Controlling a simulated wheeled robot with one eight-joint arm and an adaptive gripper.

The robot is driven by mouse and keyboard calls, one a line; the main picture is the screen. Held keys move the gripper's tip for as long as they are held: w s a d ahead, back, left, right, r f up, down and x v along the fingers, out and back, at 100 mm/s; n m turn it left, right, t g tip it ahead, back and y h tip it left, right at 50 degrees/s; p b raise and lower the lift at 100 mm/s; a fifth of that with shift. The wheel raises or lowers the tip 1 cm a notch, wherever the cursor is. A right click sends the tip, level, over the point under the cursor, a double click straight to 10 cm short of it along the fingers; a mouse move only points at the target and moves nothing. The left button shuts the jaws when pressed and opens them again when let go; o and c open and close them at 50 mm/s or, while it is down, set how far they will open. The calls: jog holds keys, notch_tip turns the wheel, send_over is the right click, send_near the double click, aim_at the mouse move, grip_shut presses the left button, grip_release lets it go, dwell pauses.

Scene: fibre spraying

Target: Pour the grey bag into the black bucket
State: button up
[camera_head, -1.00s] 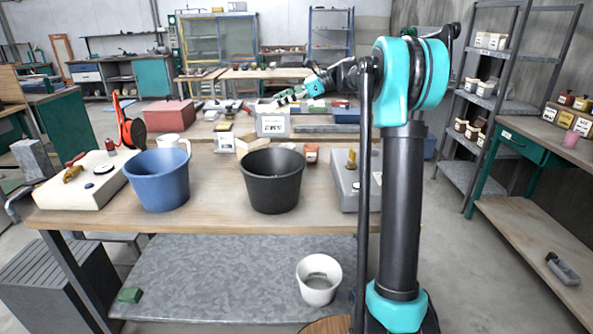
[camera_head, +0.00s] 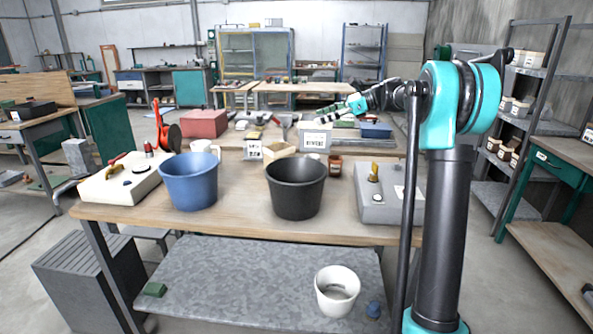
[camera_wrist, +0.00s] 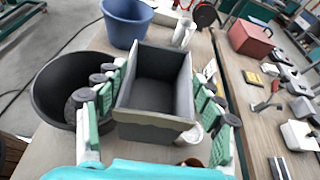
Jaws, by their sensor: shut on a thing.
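The grey bag (camera_head: 316,138) is box-shaped, with a pale label and an open top. In the wrist view the bag (camera_wrist: 152,122) has a dark grey inside. My gripper (camera_head: 336,112) is shut on it, with green-padded fingers on both sides in the wrist view (camera_wrist: 155,105). The bag looks about upright and is behind and slightly right of the black bucket (camera_head: 296,195) in the head view. The black bucket (camera_wrist: 48,90) stands open on the table, left of the bag in the wrist view.
A blue bucket (camera_head: 188,185) stands left of the black one on the wooden table (camera_head: 240,222). A grey box (camera_head: 388,205) is at the right, a cream box (camera_head: 115,185) at the left. A small brown jar (camera_head: 335,166) stands behind the black bucket. A white bucket (camera_head: 336,290) is on the lower shelf.

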aim_at(322, 127)
jog(key=shift+s+f+n+t, duration=0.1)
jog(key=shift+s+n+t, duration=0.4)
jog(key=shift+s, duration=0.35)
jog(key=shift+s+f+n+t, duration=0.1)
jog(key=shift+s+n+t, duration=0.2)
jog(key=shift+s+n, duration=0.45)
jog(key=shift+s+a+f+n+t, duration=0.1)
jog(key=shift+s+f+n+t, duration=0.1)
jog(key=shift+s+n+t, duration=0.4)
jog(key=shift+s+d+f+n+t, duration=0.15)
jog(key=shift+s+n, duration=0.2)
jog(key=shift+s, duration=0.55)
jog(key=shift+s+a+f+n+t, duration=0.2)
jog(key=shift+s+n+t, duration=0.25)
jog(key=shift+s, duration=0.3)
jog(key=shift+s+f+n+y, duration=0.2)
jog(key=shift+f+n+y, duration=0.05)
jog(key=shift+n+y, duration=0.1)
jog(key=shift+s+f+n+t+y+p, duration=0.15)
jog(key=shift+s+f+n+t, duration=0.1)
jog(key=shift+f+n, duration=0.4)
jog(key=shift+s+f+n+t+y+p, duration=0.15)
jog(key=shift+s+f+n+t, duration=0.15)
jog(key=shift+f+n, duration=0.3)
jog(key=shift+s+f+n+t+y+p, duration=0.15)
jog(key=shift+s+f+n+t, duration=0.1)
jog(key=shift+f+n, duration=0.4)
